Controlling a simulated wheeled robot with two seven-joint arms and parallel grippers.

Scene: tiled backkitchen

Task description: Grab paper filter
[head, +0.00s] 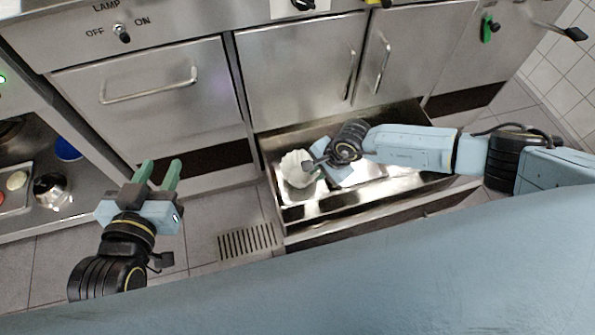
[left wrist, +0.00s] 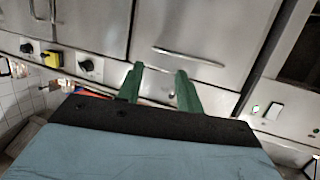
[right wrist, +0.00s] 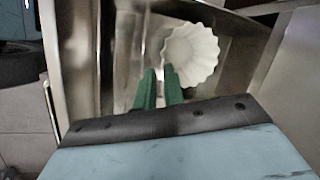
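The paper filter (head: 298,168) is a white, fluted cup at the left end of an open metal drawer (head: 335,215). It also shows in the right wrist view (right wrist: 192,55), just beyond the green fingertips. My right gripper (head: 314,165) reaches into the drawer beside the filter's right side. In the right wrist view its fingers (right wrist: 159,75) stand partly apart, and the right finger overlaps the filter's near left edge. I cannot tell whether they touch it. My left gripper (head: 160,168) is open and empty, well left of the drawer, with its fingers apart in the left wrist view (left wrist: 160,80).
The drawer's walls and front edge surround my right gripper closely. Closed cabinet doors (head: 295,75) with bar handles stand behind. A counter (head: 20,225) with a metal pot (head: 50,190) and a blue item (head: 68,149) is at the left. A floor grate (head: 248,241) lies left of the drawer.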

